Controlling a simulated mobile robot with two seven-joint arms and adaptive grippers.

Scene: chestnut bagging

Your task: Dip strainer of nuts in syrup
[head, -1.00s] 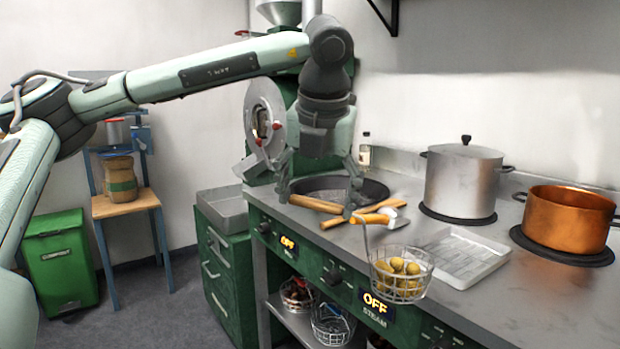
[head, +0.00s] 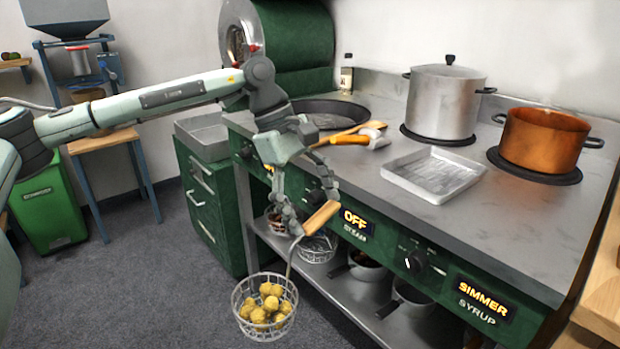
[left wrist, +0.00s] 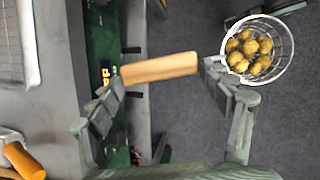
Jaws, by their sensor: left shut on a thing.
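The strainer is a wire basket (head: 265,306) with a wooden handle (head: 320,217), and yellow-brown nuts (head: 267,300) lie in it. My left gripper (head: 313,209) is shut on the handle. The basket hangs below it in front of the counter, over the floor. In the left wrist view the handle (left wrist: 160,68) lies between the fingers (left wrist: 162,82) and the basket (left wrist: 285,62) is at the upper right. A copper pot (head: 540,140) stands on the right burner, above a panel (head: 482,300) reading SIMMER SYRUP; its contents are hidden. My right gripper is not in view.
A steel pot (head: 443,105) stands on the middle burner, and a metal tray (head: 433,176) lies on the counter before it. A wooden tool (head: 348,133) lies by the round pan (head: 320,112). A low shelf (head: 345,292) holds several containers. A wooden surface (head: 603,295) is at right.

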